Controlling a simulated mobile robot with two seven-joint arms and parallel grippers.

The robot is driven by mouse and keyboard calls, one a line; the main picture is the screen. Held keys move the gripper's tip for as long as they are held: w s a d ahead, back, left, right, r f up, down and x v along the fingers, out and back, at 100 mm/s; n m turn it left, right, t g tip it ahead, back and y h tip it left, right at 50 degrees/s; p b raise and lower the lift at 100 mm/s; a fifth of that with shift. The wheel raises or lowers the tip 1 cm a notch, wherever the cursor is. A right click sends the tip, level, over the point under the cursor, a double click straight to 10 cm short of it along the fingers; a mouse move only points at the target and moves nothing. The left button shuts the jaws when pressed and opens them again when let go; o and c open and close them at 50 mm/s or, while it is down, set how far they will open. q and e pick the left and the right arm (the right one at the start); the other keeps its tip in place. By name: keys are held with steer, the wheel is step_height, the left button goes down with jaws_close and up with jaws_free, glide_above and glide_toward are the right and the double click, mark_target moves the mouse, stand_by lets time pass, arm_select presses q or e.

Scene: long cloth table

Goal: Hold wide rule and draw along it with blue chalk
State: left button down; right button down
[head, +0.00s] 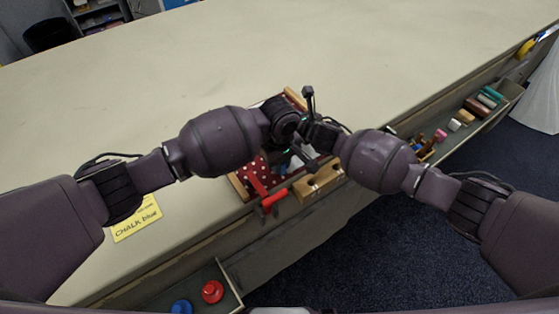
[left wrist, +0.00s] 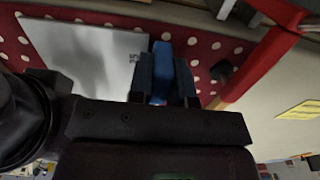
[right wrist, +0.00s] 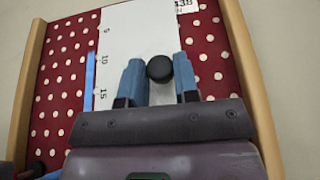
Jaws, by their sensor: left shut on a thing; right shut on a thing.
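A white rule with black scale marks (right wrist: 140,35) lies on red cloth with white dots (right wrist: 65,85). My right gripper (right wrist: 159,85) is shut on the black knob (right wrist: 160,68) of the rule. The rule also shows in the left wrist view (left wrist: 85,60). My left gripper (left wrist: 162,85) is shut on the blue chalk (left wrist: 161,62), beside the rule's edge; I cannot tell whether its tip touches the cloth. A straight blue strip (right wrist: 90,78) runs along the rule's left edge in the right wrist view. In the head view my arms hide most of the rule.
The cloth has wooden side rails (right wrist: 252,80). A red clamp (head: 270,198) sits at its near edge. A yellow card reading "CHALK blue" (head: 137,218) lies to the left. A tray (head: 440,145) with several small items runs along the right front. The table's far part is clear.

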arm_select(q)
steer(key=shift+f, duration=0.3)
steer(key=shift+w+a, duration=0.1)
stand_by(0.3)
steer(key=shift+w+a+r, duration=0.1)
steer(key=shift+w+a, duration=0.35)
steer(key=shift+w, duration=0.3)
steer(key=shift+w, duration=0.1)
steer(key=shift+w+a, duration=0.55)
steer(key=shift+w, duration=0.15)
steer(key=shift+s+d, duration=0.55)
steer(key=shift+s, duration=0.3)
